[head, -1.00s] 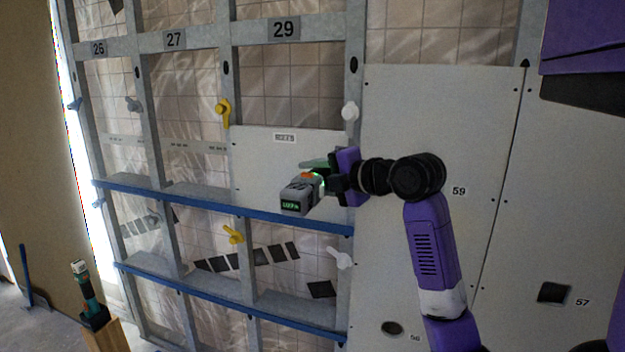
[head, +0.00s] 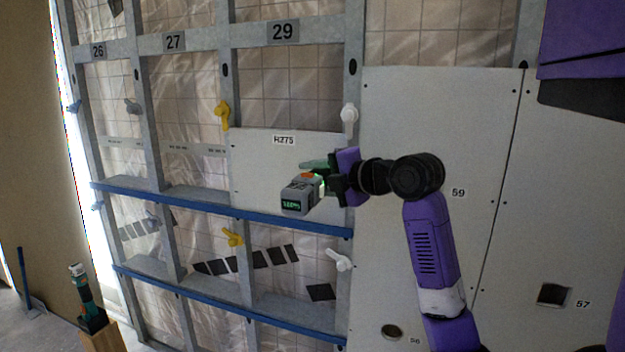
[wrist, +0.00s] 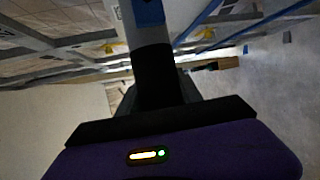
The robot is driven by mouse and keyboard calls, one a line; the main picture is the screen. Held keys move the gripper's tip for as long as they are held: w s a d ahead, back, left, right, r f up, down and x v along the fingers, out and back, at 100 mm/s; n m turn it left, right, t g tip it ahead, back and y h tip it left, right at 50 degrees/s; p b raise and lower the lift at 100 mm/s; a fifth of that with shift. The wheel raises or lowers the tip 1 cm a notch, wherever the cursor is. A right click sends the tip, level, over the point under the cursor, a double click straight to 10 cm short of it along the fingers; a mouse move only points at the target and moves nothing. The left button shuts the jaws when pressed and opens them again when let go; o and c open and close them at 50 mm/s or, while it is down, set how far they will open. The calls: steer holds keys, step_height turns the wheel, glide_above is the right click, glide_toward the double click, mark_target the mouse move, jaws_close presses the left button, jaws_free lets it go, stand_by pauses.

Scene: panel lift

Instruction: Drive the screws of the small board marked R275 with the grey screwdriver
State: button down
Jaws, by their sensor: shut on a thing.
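The small board marked R275 (head: 262,185) is a pale panel in the frame bay under the number 29, resting on the upper blue rail. My gripper (head: 340,177) is in front of the board's right part, shut on the grey screwdriver (head: 301,194). The screwdriver has an orange patch and a lit green display on its near end. Its tip is hidden, so I cannot tell whether it touches a screw. In the wrist view the grey and black tool body (wrist: 153,75) stands out beyond my purple gripper housing.
Yellow clamps (head: 222,113) and white clamps (head: 349,114) sit on the metal studs. Large panel 59 (head: 430,120) covers the wall at right. Blue rails (head: 200,208) cross the frame.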

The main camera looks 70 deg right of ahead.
steer(key=shift+s+d+r, duration=0.1)
steer(key=shift+d+r, duration=0.05)
steer(key=shift+d, duration=0.4)
stand_by(2.2)
